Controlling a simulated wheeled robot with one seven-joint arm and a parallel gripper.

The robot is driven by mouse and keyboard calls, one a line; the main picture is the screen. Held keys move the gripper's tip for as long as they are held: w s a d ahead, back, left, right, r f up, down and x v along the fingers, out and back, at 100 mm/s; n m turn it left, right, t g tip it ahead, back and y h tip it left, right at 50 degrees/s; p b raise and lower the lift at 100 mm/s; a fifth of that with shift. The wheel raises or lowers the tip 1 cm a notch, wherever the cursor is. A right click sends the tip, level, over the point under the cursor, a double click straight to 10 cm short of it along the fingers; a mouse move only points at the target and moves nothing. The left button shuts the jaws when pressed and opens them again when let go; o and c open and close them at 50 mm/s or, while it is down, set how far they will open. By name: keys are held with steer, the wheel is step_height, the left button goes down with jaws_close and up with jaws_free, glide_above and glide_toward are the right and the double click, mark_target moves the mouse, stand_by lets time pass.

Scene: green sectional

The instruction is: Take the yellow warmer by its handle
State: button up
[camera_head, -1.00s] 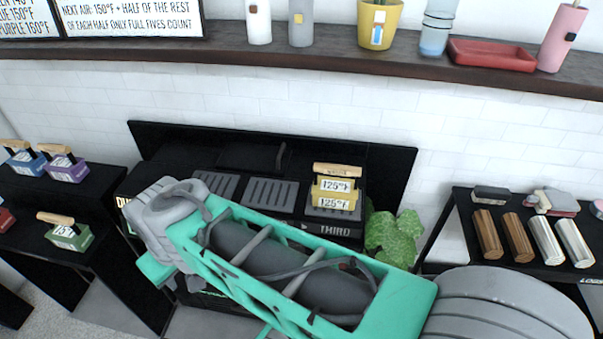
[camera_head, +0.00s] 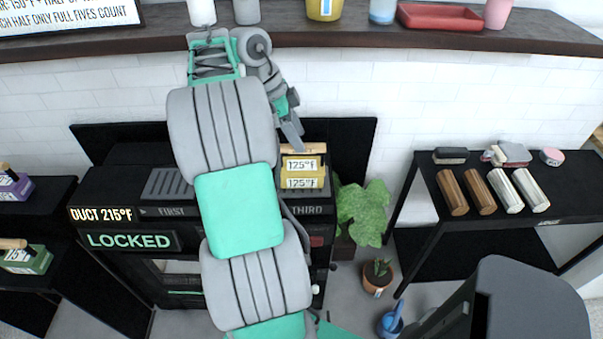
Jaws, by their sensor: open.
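The yellow warmer (camera_head: 303,173) carries white labels reading 125°F and stands in the slot marked THIRD on the black unit (camera_head: 150,213). Its light wooden handle (camera_head: 308,148) lies across the top, partly hidden at its left end. My gripper (camera_head: 293,133) is open and points down just above the left end of the handle. I cannot tell whether its fingers touch the handle or stand around it. My arm hides the middle of the unit.
A purple warmer (camera_head: 12,187) and a green warmer (camera_head: 25,257) stand on black stands at left. A dark shelf (camera_head: 460,39) runs above. A leafy plant (camera_head: 362,212) is right of the unit. A black table (camera_head: 560,196) at right holds several cylinders.

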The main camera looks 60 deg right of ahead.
mark_target(302, 164)
steer(key=b+x, duration=0.1)
steer(key=x, duration=0.3)
steer(key=shift+w+a, duration=0.1)
steer(key=shift+f+b, duration=0.3)
stand_by(0.4)
jaws_close()
stand_by(0.3)
steer(key=shift+r, duration=0.1)
stand_by(0.8)
